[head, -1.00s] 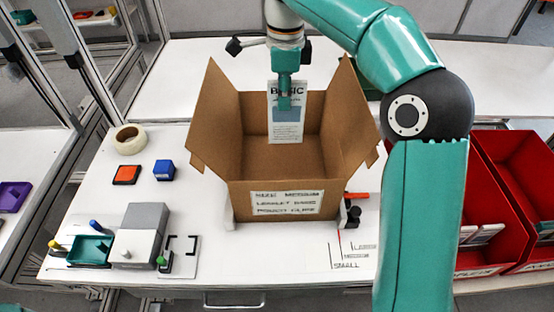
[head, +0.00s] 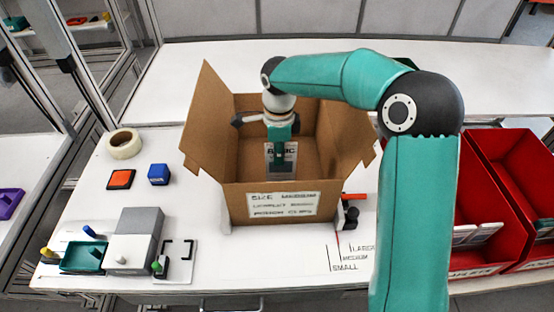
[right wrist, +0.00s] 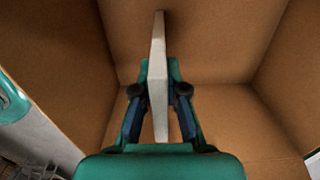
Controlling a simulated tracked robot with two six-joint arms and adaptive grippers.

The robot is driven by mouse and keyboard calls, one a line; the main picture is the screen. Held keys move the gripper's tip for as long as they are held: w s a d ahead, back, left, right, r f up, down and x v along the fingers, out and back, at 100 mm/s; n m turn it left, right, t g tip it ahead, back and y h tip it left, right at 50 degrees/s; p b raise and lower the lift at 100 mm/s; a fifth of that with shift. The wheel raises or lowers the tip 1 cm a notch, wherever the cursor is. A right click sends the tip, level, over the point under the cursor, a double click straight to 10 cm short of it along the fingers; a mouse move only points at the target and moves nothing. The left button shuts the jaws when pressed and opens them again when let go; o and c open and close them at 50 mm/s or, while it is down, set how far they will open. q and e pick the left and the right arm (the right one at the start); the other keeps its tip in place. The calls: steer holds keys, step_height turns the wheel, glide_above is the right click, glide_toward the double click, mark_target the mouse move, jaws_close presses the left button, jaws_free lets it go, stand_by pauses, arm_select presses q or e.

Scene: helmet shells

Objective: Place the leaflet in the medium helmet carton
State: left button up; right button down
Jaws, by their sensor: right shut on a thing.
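The medium helmet carton (head: 240,200) is an open brown box on the white table, its flaps standing up and a label reading "SIZE MEDIUM" on its front. My right gripper (head: 281,150) is down inside the carton, shut on the leaflet (head: 281,168). The leaflet is a white sheet with "BASIC" print and a grey-blue block. In the right wrist view the leaflet (right wrist: 158,75) shows edge-on, upright between the fingers (right wrist: 157,100), with brown carton walls around it. Whether its lower edge touches the carton floor is hidden. My left gripper does not show.
Red bins (head: 515,170) with leaflets stand at the right. Tape (head: 124,144), an orange pad (head: 121,180), a blue block (head: 159,174) and a grey stamp-like device (head: 136,240) lie left of the carton. Size marks are on the table at front right.

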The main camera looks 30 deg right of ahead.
steer(key=shift+f, duration=1.1)
steer(key=shift+f, duration=0.15)
steer(key=c, duration=1.2)
jaws_free()
step_height(320, 180, up, 12)
steer(key=shift+r, duration=0.2)
steer(key=shift+f, duration=0.1)
